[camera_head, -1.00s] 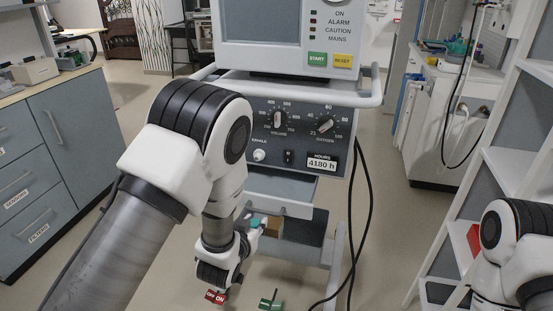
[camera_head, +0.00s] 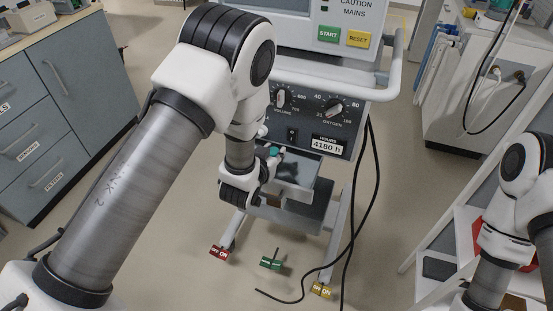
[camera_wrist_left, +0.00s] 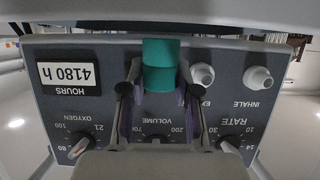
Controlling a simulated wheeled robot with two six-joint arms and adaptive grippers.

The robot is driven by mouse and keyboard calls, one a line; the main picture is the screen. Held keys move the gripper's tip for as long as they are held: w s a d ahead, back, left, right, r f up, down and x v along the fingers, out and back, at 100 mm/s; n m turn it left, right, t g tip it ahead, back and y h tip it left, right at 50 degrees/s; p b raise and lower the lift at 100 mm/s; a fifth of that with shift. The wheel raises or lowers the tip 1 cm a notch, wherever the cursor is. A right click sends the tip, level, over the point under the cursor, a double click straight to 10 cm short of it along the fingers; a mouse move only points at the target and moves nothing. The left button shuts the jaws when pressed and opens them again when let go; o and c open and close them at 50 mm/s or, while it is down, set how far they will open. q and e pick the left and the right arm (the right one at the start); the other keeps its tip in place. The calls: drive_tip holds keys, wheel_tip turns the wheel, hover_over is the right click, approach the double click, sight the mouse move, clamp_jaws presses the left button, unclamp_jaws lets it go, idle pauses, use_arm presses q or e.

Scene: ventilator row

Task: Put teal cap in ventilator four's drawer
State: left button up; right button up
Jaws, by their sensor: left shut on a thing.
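The teal cap (camera_wrist_left: 160,66) is held between the two fingers of my left gripper (camera_wrist_left: 158,95) in the left wrist view. In the head view the cap (camera_head: 274,151) is a small teal spot at my left gripper (camera_head: 270,160), just under the ventilator's control panel (camera_head: 312,112). A grey drawer (camera_head: 298,170) stands open below the panel. The gripper is at its left side; I cannot tell whether the cap is over the drawer's inside. The panel label reads 4180 h; no ventilator number shows. My right arm is at the right edge, its gripper out of view.
Black cables (camera_head: 365,200) hang to the right of the drawer. A white shelf rack (camera_head: 462,222) stands at the right, grey cabinets (camera_head: 75,100) at the left.

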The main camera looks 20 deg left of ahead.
use_arm(q)
drive_tip(key=f, duration=0.5)
drive_tip(key=shift+w+f, duration=0.15)
drive_tip(key=shift+w, duration=0.15)
drive_tip(key=shift+s, duration=0.1)
drive_tip(key=o, duration=0.8)
drive_tip(key=shift+f, duration=0.1)
drive_tip(key=shift+o, duration=0.2)
